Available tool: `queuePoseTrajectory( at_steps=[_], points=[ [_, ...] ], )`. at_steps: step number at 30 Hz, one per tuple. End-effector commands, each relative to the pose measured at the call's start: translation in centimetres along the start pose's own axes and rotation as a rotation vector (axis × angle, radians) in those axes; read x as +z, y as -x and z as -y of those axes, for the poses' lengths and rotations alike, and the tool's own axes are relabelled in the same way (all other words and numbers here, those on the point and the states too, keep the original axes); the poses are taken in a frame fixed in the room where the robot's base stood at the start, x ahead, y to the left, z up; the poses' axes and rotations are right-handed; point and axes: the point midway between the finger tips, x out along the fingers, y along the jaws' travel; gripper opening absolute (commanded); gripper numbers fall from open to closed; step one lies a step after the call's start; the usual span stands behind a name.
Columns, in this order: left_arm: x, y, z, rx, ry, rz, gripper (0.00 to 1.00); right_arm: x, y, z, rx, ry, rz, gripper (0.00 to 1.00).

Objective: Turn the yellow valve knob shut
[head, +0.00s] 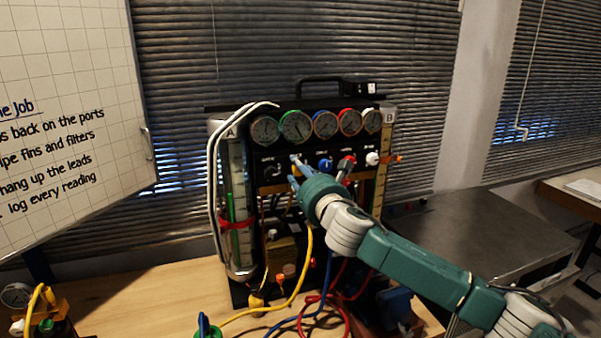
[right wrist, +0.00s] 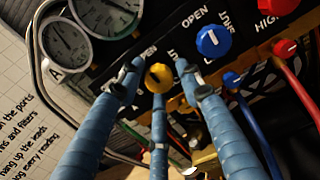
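The yellow valve knob (right wrist: 158,77) shows in the right wrist view, on the black panel below the gauges. A white mark is on its face. My right gripper (right wrist: 157,72) has its blue fingers spread around the knob, one on each side and one below it. Dark gaps show between the side fingertips and the knob; whether the lower finger touches it I cannot tell. My left gripper is not in view.
A blue knob (right wrist: 213,40) and a red knob (right wrist: 285,47) sit to the right of the yellow one. Gauges (head: 297,126) line the top of the rig. Yellow, blue and red hoses hang below (head: 308,265). A whiteboard (head: 75,110) stands at left.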

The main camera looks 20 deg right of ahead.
Motion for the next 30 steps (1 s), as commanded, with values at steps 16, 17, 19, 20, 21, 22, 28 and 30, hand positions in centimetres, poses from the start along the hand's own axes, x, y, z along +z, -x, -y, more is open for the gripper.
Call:
queuePoseTrajectory(
  at_steps=[16, 17, 19, 20, 21, 22, 28, 30],
  points=[
    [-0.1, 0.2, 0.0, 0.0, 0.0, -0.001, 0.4, -0.2, 0.0, 0.0, -0.001, -0.039, -0.005, 0.0],
    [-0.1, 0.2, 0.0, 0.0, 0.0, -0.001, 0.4, -0.3, 0.0, 0.0, -0.001, -0.051, -0.005, 0.0],
    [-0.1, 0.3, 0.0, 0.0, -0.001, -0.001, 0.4, -0.3, 0.0, 0.0, -0.001, -0.084, -0.006, 0.0],
    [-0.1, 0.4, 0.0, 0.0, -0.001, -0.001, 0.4, -0.2, 0.0, 0.0, -0.001, -0.102, -0.005, 0.0],
    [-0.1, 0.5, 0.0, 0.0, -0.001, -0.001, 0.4, -0.2, 0.0, 0.0, -0.001, -0.126, -0.006, 0.0],
    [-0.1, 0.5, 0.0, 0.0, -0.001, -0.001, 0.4, -0.3, 0.0, 0.0, -0.001, -0.148, -0.006, 0.0],
    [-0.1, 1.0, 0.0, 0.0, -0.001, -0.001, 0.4, -0.4, 0.0, -0.1, -0.002, -0.321, -0.008, 0.0],
    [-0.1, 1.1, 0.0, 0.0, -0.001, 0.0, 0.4, -0.4, 0.1, -0.1, -0.003, -0.386, -0.008, 0.0]
  ],
)
